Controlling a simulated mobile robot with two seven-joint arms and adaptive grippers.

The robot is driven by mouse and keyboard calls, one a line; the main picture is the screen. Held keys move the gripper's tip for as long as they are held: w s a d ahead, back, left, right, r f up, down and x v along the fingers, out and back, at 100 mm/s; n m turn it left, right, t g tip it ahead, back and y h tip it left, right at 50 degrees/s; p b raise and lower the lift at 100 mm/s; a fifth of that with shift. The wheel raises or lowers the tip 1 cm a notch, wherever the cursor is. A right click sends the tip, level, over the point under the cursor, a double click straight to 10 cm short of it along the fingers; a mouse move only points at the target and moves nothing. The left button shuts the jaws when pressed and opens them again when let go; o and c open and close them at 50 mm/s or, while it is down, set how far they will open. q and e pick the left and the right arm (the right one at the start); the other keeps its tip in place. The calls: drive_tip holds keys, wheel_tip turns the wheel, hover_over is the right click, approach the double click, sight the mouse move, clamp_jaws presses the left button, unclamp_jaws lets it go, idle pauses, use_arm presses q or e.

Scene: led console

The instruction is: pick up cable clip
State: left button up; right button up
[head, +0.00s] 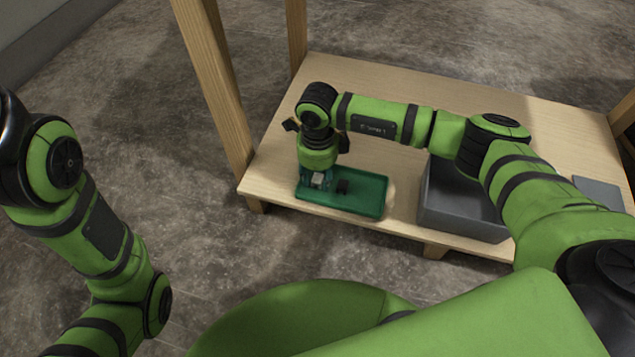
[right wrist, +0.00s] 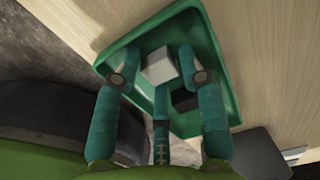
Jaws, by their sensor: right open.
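A green tray (head: 368,198) lies near the front edge of the low wooden table. It holds a small light-grey block (right wrist: 159,66) and a small black piece (head: 342,187); the black piece also shows in the right wrist view (right wrist: 184,101). I cannot tell for sure which of these is the cable clip. My right gripper (right wrist: 158,56) points down into the tray's left part and is open. The light-grey block lies between its fingers, with no clear contact visible. The black piece is beside the right finger. My left arm shows at the left, but its gripper is out of view.
A grey open bin (head: 461,207) stands on the table right of the tray. A flat grey item (head: 598,192) lies farther right. A wooden post (head: 216,85) rises at the table's left end. The tabletop (head: 400,85) behind my right arm is clear.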

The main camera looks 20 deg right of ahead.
drive_tip(key=shift+r, duration=0.1)
drive_tip(key=c, duration=0.6)
drive_tip(key=shift+o, duration=0.2)
drive_tip(key=shift+r, duration=0.1)
